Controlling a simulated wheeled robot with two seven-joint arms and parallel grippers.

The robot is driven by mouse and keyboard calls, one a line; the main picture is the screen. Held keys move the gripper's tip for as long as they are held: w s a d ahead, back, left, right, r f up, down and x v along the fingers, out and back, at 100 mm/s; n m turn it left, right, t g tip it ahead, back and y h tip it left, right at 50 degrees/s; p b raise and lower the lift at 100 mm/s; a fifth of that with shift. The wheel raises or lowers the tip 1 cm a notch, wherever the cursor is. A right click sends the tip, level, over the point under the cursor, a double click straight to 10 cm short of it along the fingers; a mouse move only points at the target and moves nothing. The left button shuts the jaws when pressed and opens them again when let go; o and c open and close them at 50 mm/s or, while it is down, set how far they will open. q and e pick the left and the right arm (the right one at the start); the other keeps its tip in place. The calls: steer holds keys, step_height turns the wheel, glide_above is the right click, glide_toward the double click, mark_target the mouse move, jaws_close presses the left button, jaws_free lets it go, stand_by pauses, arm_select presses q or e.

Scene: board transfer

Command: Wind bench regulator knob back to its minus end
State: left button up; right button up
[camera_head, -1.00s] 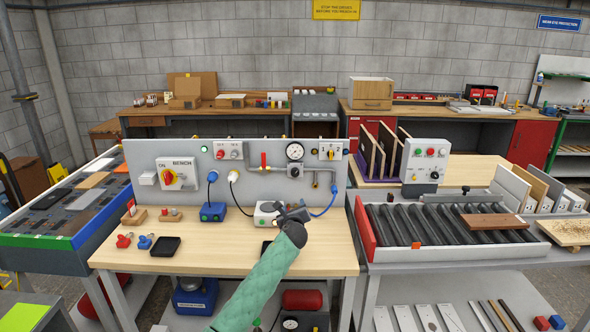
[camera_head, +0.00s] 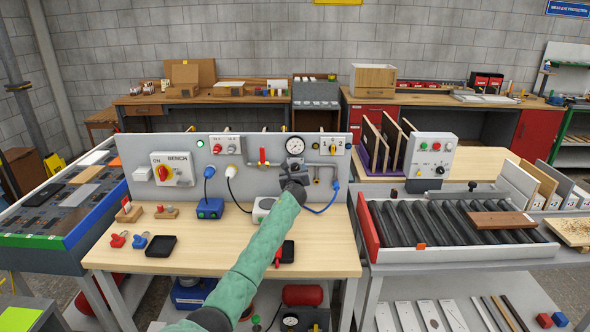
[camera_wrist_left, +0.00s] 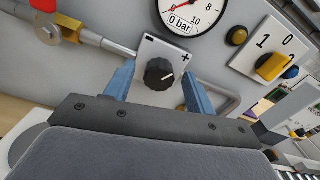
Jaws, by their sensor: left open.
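The regulator knob (camera_wrist_left: 158,74) is black and round, on a white plate (camera_wrist_left: 176,55) marked minus and plus, in the left wrist view. Its white mark points to the right, on the plus side of the plate. My left gripper (camera_wrist_left: 158,76) is open, with one blue finger on each side of the knob; I cannot tell whether they touch it. In the head view my left gripper (camera_head: 294,178) is in front of the bench panel, just below the gauge (camera_head: 295,145), and hides the knob. The gauge label reads 0 bar. My right gripper is out of view.
A pipe with a red-handled valve (camera_head: 263,157) runs left of the regulator. A yellow selector switch (camera_head: 333,149) is to its right. A blue socket box (camera_head: 210,208) and a black tray (camera_head: 160,246) stand on the bench. The bench front is mostly clear.

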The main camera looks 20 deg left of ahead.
arm_select(q)
steer(key=shift+w+a, duration=0.1)
steer(key=shift+w, duration=0.15)
steer(key=shift+w+f, duration=0.1)
steer(key=shift+w, duration=0.05)
steer(key=c, duration=1)
steer(key=shift+o, duration=0.2)
